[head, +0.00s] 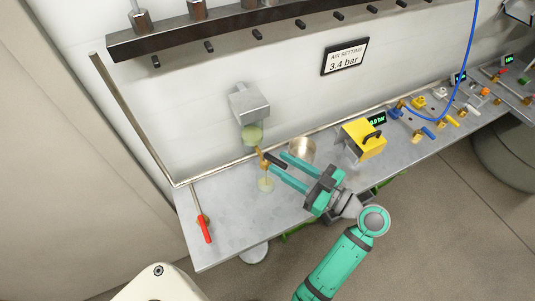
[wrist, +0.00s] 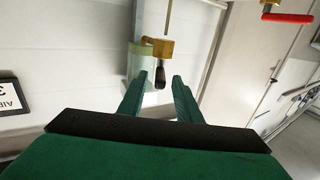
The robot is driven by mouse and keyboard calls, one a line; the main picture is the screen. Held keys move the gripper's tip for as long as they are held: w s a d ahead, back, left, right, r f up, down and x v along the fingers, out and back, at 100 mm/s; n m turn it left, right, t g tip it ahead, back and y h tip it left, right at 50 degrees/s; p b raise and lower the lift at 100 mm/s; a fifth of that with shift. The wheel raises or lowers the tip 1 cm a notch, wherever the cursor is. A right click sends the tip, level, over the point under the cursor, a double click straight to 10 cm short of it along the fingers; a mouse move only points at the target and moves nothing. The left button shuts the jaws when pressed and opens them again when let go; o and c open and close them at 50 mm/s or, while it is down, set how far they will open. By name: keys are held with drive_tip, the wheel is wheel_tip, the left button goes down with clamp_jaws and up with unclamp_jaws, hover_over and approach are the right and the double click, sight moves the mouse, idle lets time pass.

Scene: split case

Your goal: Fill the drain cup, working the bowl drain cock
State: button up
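The greenish see-through bowl (head: 252,134) hangs below a grey metal block (head: 248,104) on the wall. The brass drain cock (head: 263,160) with its black handle (head: 275,160) is under it. The pale see-through drain cup (head: 265,184) stands on the bench below the cock; its level is too small to read. My gripper (head: 277,162) is open, its teal fingers on either side of the black handle. In the wrist view the handle (wrist: 160,78) is between the fingertips, with gaps showing. A thin brownish line (wrist: 168,18) leaves the brass; I cannot tell whether it is liquid.
A red-handled valve (head: 206,229) on a pipe is at the bench's left end. An air setting sign (head: 345,57) reads 3.4 bar. A dark rail (head: 230,27) runs above.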

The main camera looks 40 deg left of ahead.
sight(267, 154)
drive_tip(key=shift+s+a, duration=0.15)
drive_tip(key=shift+a, duration=1.35)
drive_tip(key=shift+s+a, duration=0.15)
drive_tip(key=shift+a, duration=1.35)
clamp_jaws()
